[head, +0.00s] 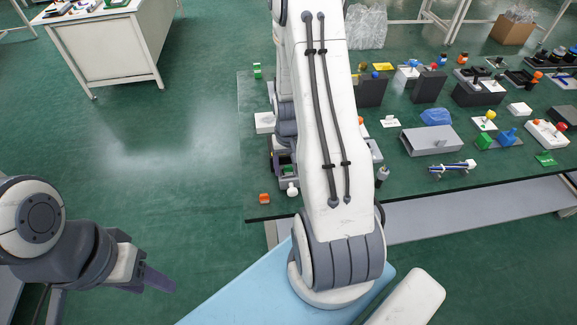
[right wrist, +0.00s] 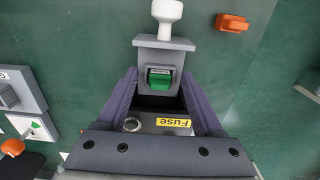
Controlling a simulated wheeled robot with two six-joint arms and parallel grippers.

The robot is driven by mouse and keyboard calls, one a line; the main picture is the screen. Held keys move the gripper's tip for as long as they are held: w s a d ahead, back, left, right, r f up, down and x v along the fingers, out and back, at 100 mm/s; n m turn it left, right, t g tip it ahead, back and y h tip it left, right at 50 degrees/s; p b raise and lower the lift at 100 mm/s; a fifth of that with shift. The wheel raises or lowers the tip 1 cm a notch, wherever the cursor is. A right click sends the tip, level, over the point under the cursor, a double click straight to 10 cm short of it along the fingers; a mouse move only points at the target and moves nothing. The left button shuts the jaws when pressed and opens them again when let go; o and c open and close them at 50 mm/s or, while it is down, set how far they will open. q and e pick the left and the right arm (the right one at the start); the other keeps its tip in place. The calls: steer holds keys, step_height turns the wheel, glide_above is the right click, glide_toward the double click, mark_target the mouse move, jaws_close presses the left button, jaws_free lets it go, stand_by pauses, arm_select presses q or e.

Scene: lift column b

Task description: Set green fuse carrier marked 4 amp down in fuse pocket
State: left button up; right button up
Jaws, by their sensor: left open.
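A green fuse carrier (right wrist: 159,78) sits in the opening of a grey block with a white knob in the right wrist view. It also shows in the head view (head: 286,170), small and partly hidden. Its marking is not readable. My right gripper (right wrist: 160,75) is open, with one finger on each side of the carrier and gaps to the green part. A dark box with a yellow "Fuse" label (right wrist: 173,123) shows between the fingers, nearer the palm. My left gripper (head: 150,281) is open and empty, left of the table, over the floor.
An orange block (right wrist: 231,23) lies near the white knob. The green table (head: 420,190) carries grey boxes, knobs and switches to the right, including a grey box (head: 431,141) and a blue-and-white pen-like item (head: 452,168). My right arm hides much of the table's left part.

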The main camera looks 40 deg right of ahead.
mark_target(288, 171)
step_height(288, 171, up, 10)
steer(key=shift+r, duration=0.25)
stand_by(0.4)
stand_by(0.4)
steer(key=s+a+r+n, duration=0.1)
steer(key=a+r+n, duration=0.2)
steer(key=a, duration=0.6)
steer(key=a+r+n, duration=0.3)
steer(key=a, duration=0.5)
steer(key=s+a+r+n, duration=0.2)
steer(key=s+a+n, duration=0.2)
steer(key=s+a, duration=0.2)
steer(key=s+a+r+n+y, duration=0.1)
steer(key=s+a+r+n, duration=0.1)
steer(key=s+a, duration=0.5)
steer(key=shift+s+a+r+n, duration=0.3)
steer(key=shift+s+r+n, duration=0.05)
steer(key=shift+s+n, duration=0.6)
